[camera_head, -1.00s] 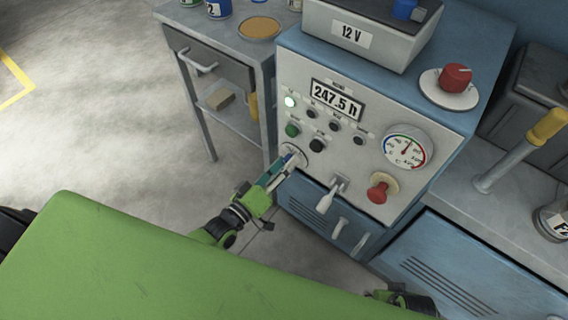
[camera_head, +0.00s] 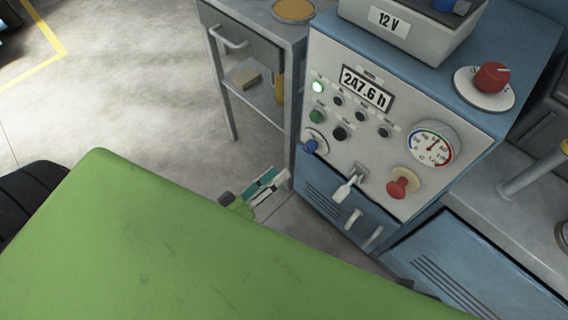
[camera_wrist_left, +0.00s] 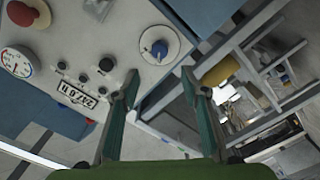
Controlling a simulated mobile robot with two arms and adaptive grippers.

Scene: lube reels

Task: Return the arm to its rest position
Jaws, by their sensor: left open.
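My left gripper (camera_head: 268,188) shows low in the head view, beside the blue cabinet's lower left edge, with my green body hiding most of its arm. In the left wrist view its two green-lined fingers (camera_wrist_left: 160,105) are apart with nothing between them. The control panel (camera_head: 345,140) bears a blue knob (camera_head: 310,146) on a round plate, apart from the fingers; this knob also shows in the left wrist view (camera_wrist_left: 159,49). My right gripper is not in view.
A grey side table (camera_head: 262,97) with a shelf stands left of the cabinet (camera_head: 322,201). The panel carries a lever (camera_head: 347,187), a red knob (camera_head: 402,183), a gauge (camera_head: 431,146) and a display (camera_head: 366,88) reading 247.6 h. Open floor (camera_head: 120,90) lies at left.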

